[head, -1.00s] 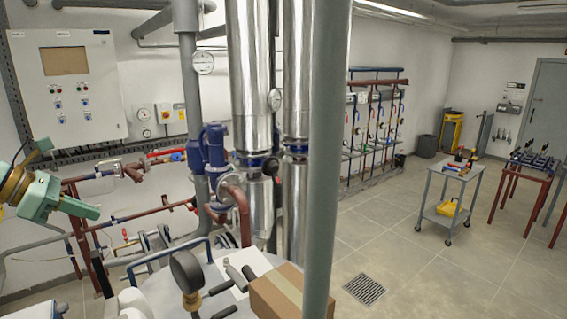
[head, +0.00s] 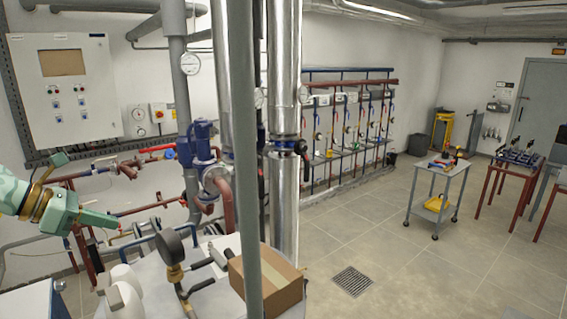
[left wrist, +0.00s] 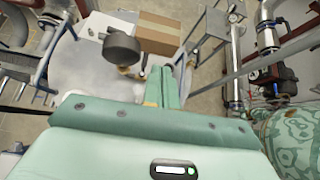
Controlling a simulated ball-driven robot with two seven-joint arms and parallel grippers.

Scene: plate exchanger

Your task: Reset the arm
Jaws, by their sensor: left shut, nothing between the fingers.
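My left gripper (head: 112,221) comes in from the left in the head view, pale green, with its fingers together and nothing in them. It hangs in the air in front of the wall pipes, left of the blue pump (head: 203,145). In the left wrist view the closed fingers (left wrist: 160,80) point toward a pale tabletop (left wrist: 72,62) below. My right gripper does not show in either view.
A grey vertical pole (head: 247,150) stands close in front. A grey trolley (head: 437,192) stands on open floor at right, near a floor grate (head: 352,281).

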